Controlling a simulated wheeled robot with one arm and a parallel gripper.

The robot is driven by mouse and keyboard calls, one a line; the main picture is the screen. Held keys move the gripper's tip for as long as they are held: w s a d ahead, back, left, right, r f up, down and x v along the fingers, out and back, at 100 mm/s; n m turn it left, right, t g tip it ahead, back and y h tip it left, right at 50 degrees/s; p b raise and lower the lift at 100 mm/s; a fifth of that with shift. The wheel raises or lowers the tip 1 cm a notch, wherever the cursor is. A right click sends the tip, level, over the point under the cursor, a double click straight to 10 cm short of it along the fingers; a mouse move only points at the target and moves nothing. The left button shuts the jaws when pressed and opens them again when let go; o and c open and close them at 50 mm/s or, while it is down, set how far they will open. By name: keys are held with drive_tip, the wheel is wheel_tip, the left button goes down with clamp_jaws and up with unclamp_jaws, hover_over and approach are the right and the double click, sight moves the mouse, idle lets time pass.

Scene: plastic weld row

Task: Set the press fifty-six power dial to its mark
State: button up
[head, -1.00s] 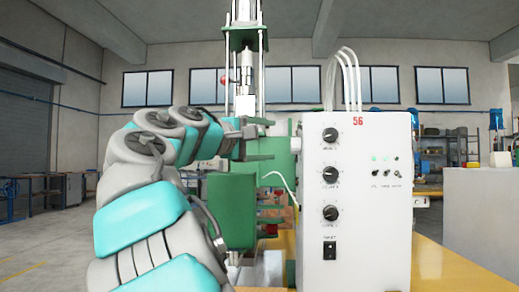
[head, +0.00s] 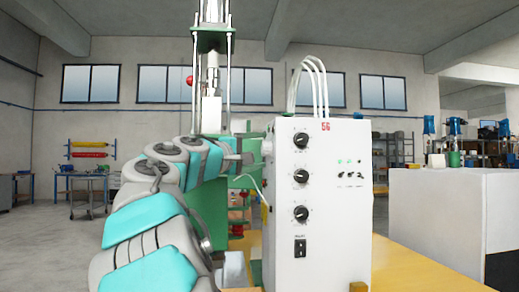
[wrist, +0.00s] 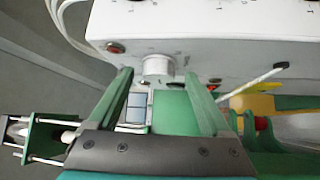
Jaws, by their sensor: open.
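The white control box (head: 335,210) marked 56 stands right of centre in the head view. My gripper (head: 244,152) is just left of the box, away from the dials. In the wrist view my gripper (wrist: 158,76) is open and empty, its fingers facing a side of the box with a round white fitting (wrist: 157,66).
The green press (head: 211,40) stands behind my arm. A yellow bench (head: 405,270) and white block (head: 450,210) are at right.

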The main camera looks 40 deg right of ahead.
drive_tip(key=shift+d+r, duration=0.1)
drive_tip(key=shift+d, duration=0.3)
clamp_jaws()
drive_tip(key=shift+w+a, duration=0.1)
idle(0.3)
